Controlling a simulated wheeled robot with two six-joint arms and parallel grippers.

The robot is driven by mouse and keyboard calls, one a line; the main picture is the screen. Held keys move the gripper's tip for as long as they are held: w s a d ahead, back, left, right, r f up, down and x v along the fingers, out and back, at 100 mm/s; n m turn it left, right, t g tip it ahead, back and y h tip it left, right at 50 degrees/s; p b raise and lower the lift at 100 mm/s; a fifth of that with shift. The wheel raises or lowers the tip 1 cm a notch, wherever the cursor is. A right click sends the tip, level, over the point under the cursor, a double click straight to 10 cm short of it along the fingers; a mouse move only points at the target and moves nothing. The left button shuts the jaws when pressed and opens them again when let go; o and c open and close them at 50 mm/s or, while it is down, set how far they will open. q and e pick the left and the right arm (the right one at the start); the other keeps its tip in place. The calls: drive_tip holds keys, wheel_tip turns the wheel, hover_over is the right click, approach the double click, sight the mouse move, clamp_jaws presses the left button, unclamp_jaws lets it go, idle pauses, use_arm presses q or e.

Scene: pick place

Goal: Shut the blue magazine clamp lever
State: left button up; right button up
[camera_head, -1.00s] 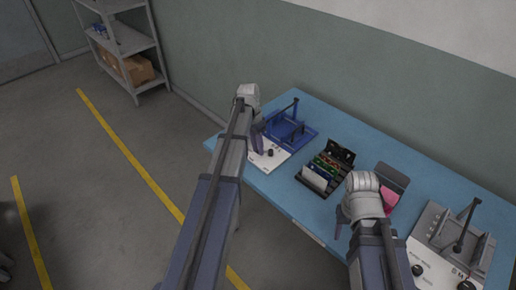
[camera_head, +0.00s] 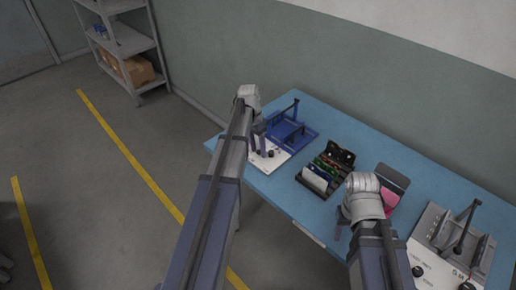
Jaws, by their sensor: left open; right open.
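The blue magazine clamp (camera_head: 300,133) stands on the left part of the blue table, behind a white panel with dark knobs (camera_head: 270,158). Its lever (camera_head: 287,112) is raised and slants up to the right, ending in a dark tip. My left gripper (camera_head: 262,143) is open at the clamp's near left side, over the white panel; my arm hides part of it, and I cannot tell if it touches anything. My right gripper (camera_head: 343,220) is open near the table's front edge, away from the blue clamp and partly hidden by its own wrist.
A black box with several coloured cards (camera_head: 326,172) stands mid-table. A dark holder with a pink item (camera_head: 390,190) is right of it. A grey clamp fixture (camera_head: 450,240) with a raised lever stands at the right. Bare table (camera_head: 370,142) lies behind. A shelf (camera_head: 125,45) stands far left.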

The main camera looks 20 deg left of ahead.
use_arm(q)
drive_tip(key=shift+r, duration=0.15)
use_arm(e)
drive_tip(key=shift+r, duration=0.15)
use_arm(q)
wheel_tip(320, 180, up, 7)
drive_tip(key=a+p, duration=0.1)
drive_tip(key=p, duration=0.6)
drive_tip(key=shift+w+a+r+p, duration=0.15)
drive_tip(key=shift+w+a+p, duration=0.05)
drive_tip(key=shift+w+p, duration=0.1)
use_arm(e)
wheel_tip(320, 180, up, 7)
drive_tip(key=shift+r, duration=0.2)
use_arm(q)
drive_tip(key=s+d+y, duration=0.1)
drive_tip(key=s+d, duration=0.9)
drive_tip(key=d, duration=0.3)
drive_tip(key=s+d+y, duration=0.2)
drive_tip(key=s+d, duration=0.9)
drive_tip(key=d, duration=0.3)
drive_tip(key=shift+n+t, duration=0.3)
drive_tip(key=shift+d, duration=0.1)
drive_tip(key=shift+c, duration=0.3)
